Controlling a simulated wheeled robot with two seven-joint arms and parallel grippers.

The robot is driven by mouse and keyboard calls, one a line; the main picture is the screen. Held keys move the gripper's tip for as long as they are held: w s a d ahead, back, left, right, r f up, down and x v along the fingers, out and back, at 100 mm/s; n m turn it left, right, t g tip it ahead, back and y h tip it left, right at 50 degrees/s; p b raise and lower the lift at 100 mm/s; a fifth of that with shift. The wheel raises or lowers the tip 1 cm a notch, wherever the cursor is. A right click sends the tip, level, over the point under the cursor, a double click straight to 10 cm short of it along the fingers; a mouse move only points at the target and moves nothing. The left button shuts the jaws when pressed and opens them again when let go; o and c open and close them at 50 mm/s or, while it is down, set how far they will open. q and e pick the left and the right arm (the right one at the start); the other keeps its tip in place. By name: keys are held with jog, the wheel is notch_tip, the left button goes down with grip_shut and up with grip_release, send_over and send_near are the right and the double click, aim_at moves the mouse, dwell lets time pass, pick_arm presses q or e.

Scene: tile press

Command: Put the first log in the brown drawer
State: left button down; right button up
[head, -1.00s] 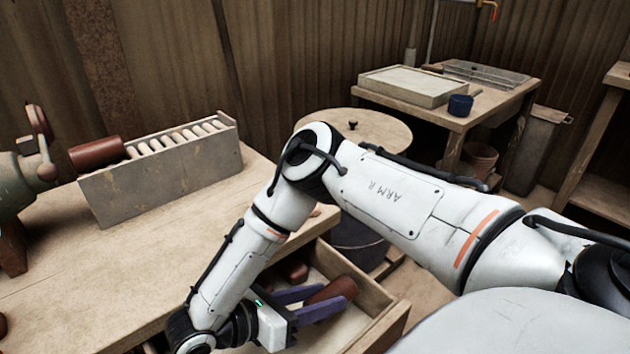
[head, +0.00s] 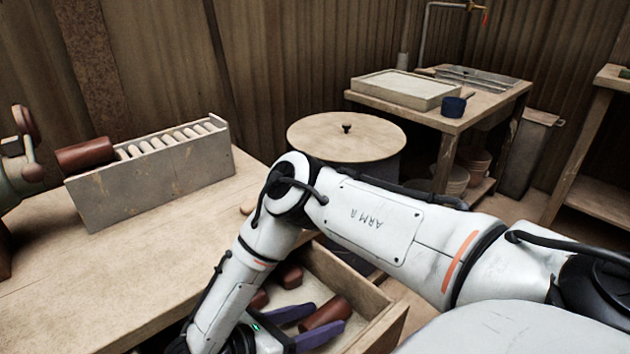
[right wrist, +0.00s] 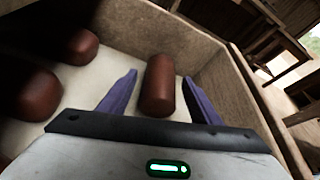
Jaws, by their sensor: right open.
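The brown wooden drawer (head: 384,322) is pulled out from the bench. Several reddish-brown logs lie on its pale floor. One log (head: 325,311) lies between the purple fingers of my right gripper (head: 328,315). In the right wrist view this log (right wrist: 158,86) has a visible gap to each finger, and the gripper (right wrist: 160,76) is open. Two other logs in the drawer, one (right wrist: 80,47) farther back and one (right wrist: 36,94) nearer, lie left of the fingers. Another log (head: 85,155) rests at the left end of the grey rack. My left gripper is not in view.
The grey rack (head: 150,185) with a row of pale rollers stands on the bench (head: 95,270), beside a greenish machine (head: 15,175) at the left edge. A round-lidded drum (head: 346,140) stands behind the drawer.

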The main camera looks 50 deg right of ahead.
jog(key=p+v, duration=0.2)
jog(key=v, duration=1)
